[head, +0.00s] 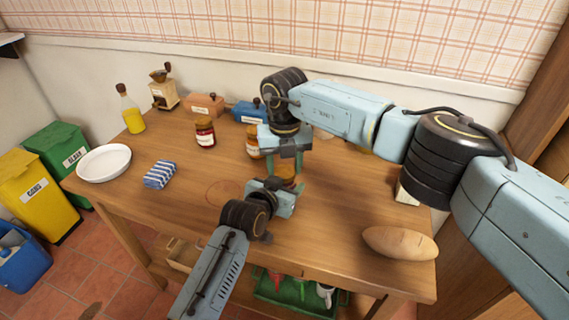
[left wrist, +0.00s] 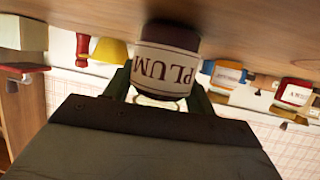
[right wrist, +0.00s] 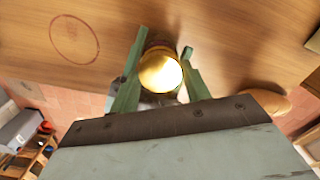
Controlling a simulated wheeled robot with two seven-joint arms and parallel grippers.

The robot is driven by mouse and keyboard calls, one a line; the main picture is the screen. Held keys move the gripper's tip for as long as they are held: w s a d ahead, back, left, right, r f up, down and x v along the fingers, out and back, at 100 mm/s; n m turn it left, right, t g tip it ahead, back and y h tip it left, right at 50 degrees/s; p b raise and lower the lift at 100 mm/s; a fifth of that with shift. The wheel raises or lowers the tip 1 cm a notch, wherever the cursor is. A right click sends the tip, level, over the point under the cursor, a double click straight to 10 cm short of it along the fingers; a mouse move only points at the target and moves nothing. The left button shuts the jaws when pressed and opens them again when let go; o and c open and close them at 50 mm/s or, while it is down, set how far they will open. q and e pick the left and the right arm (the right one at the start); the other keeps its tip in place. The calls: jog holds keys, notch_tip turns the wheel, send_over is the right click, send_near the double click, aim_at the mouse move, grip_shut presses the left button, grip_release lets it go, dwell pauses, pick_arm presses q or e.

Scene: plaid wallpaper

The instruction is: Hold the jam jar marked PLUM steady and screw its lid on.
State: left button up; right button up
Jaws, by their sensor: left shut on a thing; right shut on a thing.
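The jam jar marked PLUM (left wrist: 165,62) stands on the table and appears upside down in the left wrist view. In the head view its lower part (head: 285,171) shows between my grippers, mostly hidden. My left gripper (head: 288,187) is shut on the jar from the near side; its fingers also show in the left wrist view (left wrist: 160,95). My right gripper (right wrist: 160,75) points down over the jar and is shut on the gold lid (right wrist: 160,72). The lid is above the jar's mouth; I cannot tell whether it is seated or threaded.
Other jars stand behind: a red one (head: 205,132) and an orange one (head: 253,147). A bread loaf (head: 400,243) lies at the right front. A striped cloth (head: 160,174) and white plate (head: 103,163) are at left. A marked circle (head: 228,192) on the table is empty.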

jog(key=shift+f, duration=0.45)
jog(key=m, duration=0.3)
jog(key=shift+m, duration=0.4)
jog(key=m, duration=0.9)
jog(key=shift+m, duration=0.4)
jog(key=o, duration=0.9)
jog(key=shift+o, duration=0.2)
